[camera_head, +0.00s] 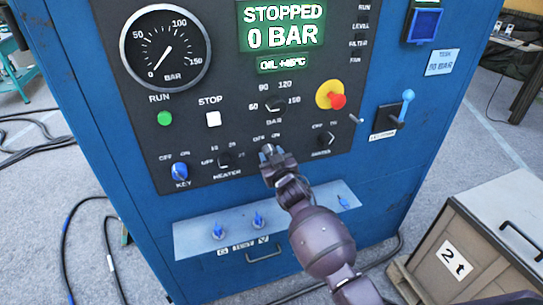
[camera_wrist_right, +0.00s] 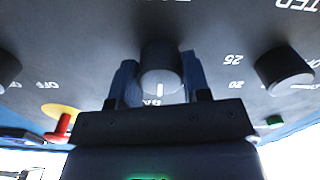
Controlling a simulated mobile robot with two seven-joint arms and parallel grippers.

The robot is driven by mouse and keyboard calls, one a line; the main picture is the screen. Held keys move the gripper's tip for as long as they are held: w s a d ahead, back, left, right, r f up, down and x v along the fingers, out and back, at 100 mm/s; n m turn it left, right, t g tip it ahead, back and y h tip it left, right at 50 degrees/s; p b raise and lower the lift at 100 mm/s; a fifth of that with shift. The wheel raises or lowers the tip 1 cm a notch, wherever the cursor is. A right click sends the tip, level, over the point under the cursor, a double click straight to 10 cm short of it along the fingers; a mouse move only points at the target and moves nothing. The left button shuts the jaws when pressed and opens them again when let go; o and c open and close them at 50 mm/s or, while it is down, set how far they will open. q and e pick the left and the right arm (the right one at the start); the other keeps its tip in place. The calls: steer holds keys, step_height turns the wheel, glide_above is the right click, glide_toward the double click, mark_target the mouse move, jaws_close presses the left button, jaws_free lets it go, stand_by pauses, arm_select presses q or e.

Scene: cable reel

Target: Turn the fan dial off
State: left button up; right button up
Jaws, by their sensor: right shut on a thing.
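The dial between the heater dial and the rightmost dial of the lower row shows in the right wrist view (camera_wrist_right: 161,66) as a dark round knob with a white mark pointing to the bottom of the picture. Its name label is cut off there and hidden by my gripper in the head view, but OFF and ON marks show above it. My right gripper (camera_head: 268,152) is at this dial. In the right wrist view its two fingers (camera_wrist_right: 158,84) stand on either side of the knob, shut on it. My left gripper is not in view.
The heater dial (camera_head: 223,160) and the key switch (camera_head: 180,172) are to the left; another dial (camera_head: 325,139) is to the right. Above are a pressure selector (camera_head: 275,103) and a red emergency button (camera_head: 337,101). The display (camera_head: 283,27) reads STOPPED, 0 BAR. A crate (camera_head: 480,245) stands lower right.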

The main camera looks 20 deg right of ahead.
steer(key=n, duration=0.6)
steer(key=shift+r, duration=0.1)
stand_by(0.5)
steer(key=o, duration=0.9)
steer(key=shift+s, duration=0.1)
steer(key=s, duration=1)
steer(key=shift+s+d, duration=0.25)
steer(key=shift+s, duration=0.05)
